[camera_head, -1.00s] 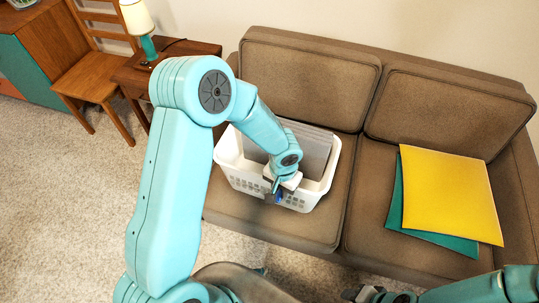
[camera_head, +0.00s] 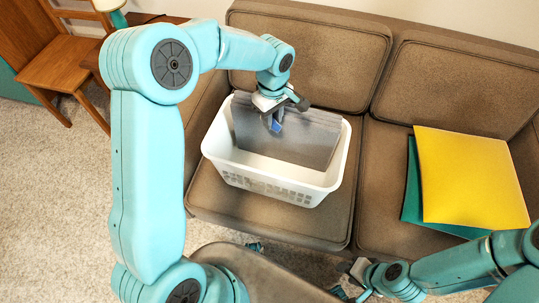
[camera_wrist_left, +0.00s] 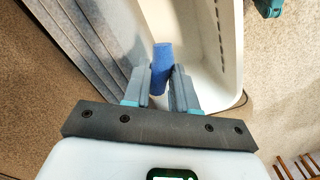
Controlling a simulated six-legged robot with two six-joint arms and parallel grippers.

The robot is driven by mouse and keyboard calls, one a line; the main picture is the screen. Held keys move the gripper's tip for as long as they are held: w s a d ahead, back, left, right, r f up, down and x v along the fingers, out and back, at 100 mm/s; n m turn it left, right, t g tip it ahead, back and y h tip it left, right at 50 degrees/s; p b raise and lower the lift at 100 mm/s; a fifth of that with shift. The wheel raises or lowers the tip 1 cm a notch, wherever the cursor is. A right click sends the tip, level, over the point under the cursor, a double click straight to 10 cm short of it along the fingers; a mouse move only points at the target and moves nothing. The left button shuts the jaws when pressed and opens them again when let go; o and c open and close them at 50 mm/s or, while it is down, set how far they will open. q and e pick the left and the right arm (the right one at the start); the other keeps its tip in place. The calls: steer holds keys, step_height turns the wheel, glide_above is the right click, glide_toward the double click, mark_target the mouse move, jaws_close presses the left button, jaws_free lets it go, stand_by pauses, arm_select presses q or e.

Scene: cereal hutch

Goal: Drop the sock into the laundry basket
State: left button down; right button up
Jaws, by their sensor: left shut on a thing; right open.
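The small blue sock (camera_head: 276,127) is held between the fingertips of my left gripper (camera_head: 273,120). In the left wrist view the blue sock (camera_wrist_left: 162,58) sticks out past the fingers, which are shut on it. The white laundry basket (camera_head: 265,184) stands on the left sofa seat. In the head view my left gripper is over the basket, in front of the grey folded item inside it. The wrist view shows the white basket wall (camera_wrist_left: 228,40) to the right of the sock. My right gripper (camera_head: 346,279) is open and empty at the bottom, below the sofa front.
A grey folded item (camera_head: 310,138) stands upright along the back of the basket; the basket's front part looks empty. The brown sofa (camera_head: 370,170) carries a yellow square (camera_head: 470,180) over a teal one (camera_head: 412,200) at right. A wooden chair (camera_head: 60,65) stands at left.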

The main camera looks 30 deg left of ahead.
arm_select(q)
step_height(320, 180, down, 6)
steer(key=b, duration=0.3)
steer(key=shift+d+r, duration=0.1)
steer(key=shift+s, duration=0.1)
steer(key=c, duration=0.8)
jaws_free()
step_height(320, 180, up, 16)
steer(key=shift+r+p, duration=0.2)
steer(key=shift+p, duration=1.05)
